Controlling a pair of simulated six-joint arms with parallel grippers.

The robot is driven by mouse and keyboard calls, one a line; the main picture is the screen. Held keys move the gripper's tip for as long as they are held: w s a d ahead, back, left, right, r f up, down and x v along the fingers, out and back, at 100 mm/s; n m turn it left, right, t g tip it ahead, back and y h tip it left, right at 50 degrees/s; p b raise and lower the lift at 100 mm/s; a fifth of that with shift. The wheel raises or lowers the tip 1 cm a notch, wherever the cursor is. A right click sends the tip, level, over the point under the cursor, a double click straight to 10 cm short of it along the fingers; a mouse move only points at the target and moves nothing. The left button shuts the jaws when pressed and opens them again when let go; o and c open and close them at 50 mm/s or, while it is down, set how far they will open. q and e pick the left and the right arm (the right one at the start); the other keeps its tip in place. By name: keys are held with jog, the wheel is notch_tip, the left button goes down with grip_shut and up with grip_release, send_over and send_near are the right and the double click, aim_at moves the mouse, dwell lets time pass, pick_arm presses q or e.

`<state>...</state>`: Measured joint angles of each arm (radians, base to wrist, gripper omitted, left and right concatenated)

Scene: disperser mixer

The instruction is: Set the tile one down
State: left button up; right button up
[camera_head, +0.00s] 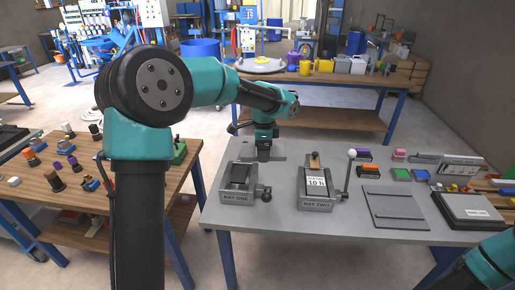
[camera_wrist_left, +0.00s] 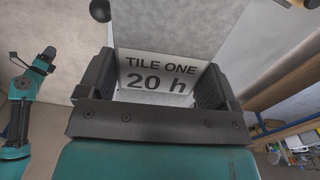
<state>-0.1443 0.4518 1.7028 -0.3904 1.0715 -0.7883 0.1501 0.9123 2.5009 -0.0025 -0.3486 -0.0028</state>
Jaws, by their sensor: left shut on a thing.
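My left gripper (camera_head: 264,154) points down behind bay one, near the back edge of the grey table. In the left wrist view it is shut on tile one (camera_wrist_left: 160,76), a pale plate marked "TILE ONE 20 h" between the two dark fingers. In the head view the tile's lettering is not visible. Bay one (camera_head: 238,197) is a grey fixture with a dark, empty-looking recess and a knob on its right side. Bay two (camera_head: 317,205), to its right, holds a white tile (camera_head: 316,181) reading "10 h". My right gripper is out of view.
A lever with a pale ball (camera_head: 352,153) rises beside bay two. A wooden bench (camera_head: 60,200) with small parts is at left.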

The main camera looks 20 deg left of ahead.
pick_arm(q)
jog(key=s+d+r+n, duration=0.3)
jog(key=d+n, duration=0.3)
jog(key=n, duration=0.7)
jog(key=shift+s+d+r, duration=0.3)
jog(key=shift+s+d, duration=0.1)
jog(key=shift+s, duration=0.15)
